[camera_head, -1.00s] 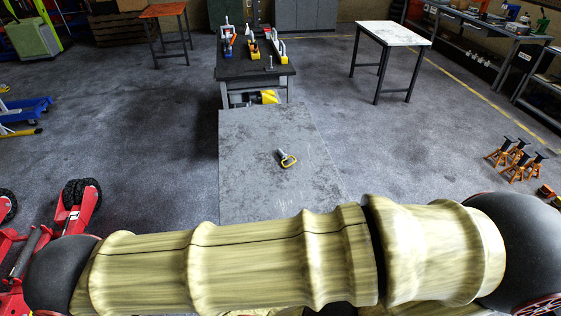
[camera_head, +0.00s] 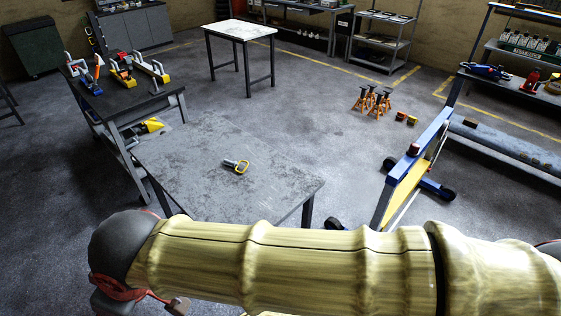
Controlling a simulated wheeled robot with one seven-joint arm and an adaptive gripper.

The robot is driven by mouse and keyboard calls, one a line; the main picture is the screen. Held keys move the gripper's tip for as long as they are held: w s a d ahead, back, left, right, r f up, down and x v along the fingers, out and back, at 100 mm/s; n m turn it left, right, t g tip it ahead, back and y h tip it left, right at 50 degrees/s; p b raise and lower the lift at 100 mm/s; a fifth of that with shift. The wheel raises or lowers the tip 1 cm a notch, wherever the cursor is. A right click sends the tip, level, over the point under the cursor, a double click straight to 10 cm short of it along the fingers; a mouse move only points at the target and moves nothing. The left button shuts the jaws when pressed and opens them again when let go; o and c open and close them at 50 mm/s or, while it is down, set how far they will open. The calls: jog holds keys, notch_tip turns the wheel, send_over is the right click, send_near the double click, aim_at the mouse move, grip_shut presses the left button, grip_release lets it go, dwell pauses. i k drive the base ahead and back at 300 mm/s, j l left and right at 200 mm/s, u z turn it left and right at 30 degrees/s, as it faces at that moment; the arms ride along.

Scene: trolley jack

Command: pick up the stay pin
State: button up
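A pin with a short grey shank and a yellow loop handle (camera_head: 236,166), which I take to be the stay pin, lies on its side on the grey table (camera_head: 185,150). The shank points left and the loop is at its right end. Nothing touches it. My arm crosses the bottom of the view, in front of the table's near edge. I cannot make out my gripper's fingers in this view.
A dark workbench (camera_head: 112,103) with clamp-like tools adjoins the table at the far left. A blue and yellow frame (camera_head: 412,175) stands to the right. Orange axle stands (camera_head: 372,101) and a white-topped table (camera_head: 238,30) are further back, with open floor between.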

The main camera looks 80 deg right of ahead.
aim_at(235, 164)
jog(key=i+z, duration=0.1)
jog(key=z, duration=0.4)
jog(key=i+z, duration=0.1)
jog(key=z, duration=0.35)
jog(key=i+j+z, duration=0.1)
jog(key=z, duration=0.4)
jog(key=j+z, duration=0.2)
jog(key=z, duration=0.25)
jog(key=i+j+z, duration=0.1)
jog(key=z, duration=0.4)
jog(key=i+j+z, duration=0.1)
jog(key=z, duration=0.3)
jog(key=i+j+z, duration=0.1)
jog(key=j+z, duration=0.45)
jog(key=z, duration=0.2)
jog(key=j+z, duration=0.4)
jog(key=i+l, duration=0.05)
jog(key=l, duration=0.05)
